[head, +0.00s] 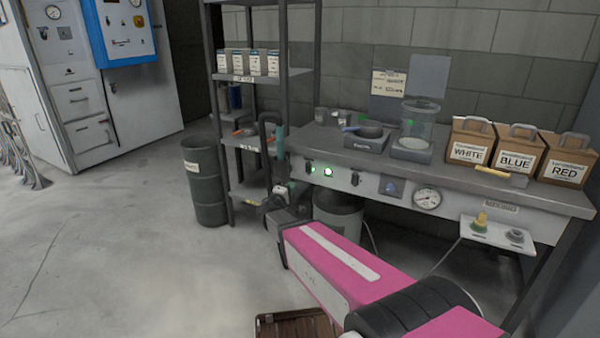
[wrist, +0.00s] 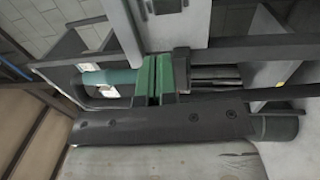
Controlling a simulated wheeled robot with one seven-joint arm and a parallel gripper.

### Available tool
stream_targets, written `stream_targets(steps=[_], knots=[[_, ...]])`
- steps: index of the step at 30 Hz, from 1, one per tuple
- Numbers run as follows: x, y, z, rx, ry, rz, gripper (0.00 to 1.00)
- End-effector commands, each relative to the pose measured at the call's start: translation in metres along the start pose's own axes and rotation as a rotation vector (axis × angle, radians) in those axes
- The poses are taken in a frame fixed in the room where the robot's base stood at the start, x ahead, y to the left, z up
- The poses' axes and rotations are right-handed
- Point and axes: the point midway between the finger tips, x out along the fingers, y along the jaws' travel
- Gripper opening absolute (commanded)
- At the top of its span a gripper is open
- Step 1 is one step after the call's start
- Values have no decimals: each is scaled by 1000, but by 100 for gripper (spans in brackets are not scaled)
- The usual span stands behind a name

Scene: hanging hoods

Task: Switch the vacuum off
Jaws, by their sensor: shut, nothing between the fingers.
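The workbench front panel (head: 395,190) holds two dark switches, a left one (head: 309,167) and a right one (head: 355,178). A lit green lamp (head: 328,171) sits between them. A round dial gauge (head: 427,198) is farther right. A clear chamber (head: 420,122) stands on the bench top. My gripper (wrist: 155,78) has green fingers, shut and empty in the wrist view. In the head view, my arm's end is left of the panel, its fingers hard to make out.
A black frame with a teal grip (head: 279,139) stands near my arm's end. A metal shelf rack (head: 290,72) is behind it. A dark drum (head: 205,180) stands left. Boxes labelled WHITE (head: 468,153), BLUE (head: 515,162) and RED (head: 564,171) sit on the bench.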

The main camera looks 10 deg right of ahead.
Motion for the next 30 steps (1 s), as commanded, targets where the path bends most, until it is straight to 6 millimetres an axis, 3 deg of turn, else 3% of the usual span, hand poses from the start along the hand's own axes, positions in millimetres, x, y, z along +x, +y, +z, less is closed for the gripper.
stream_targets(steps=[13, 30], knots=[[10, 0, 0, 1, -2, -1, 0], [110, -1, 0, 1, -3, 0, 0]])
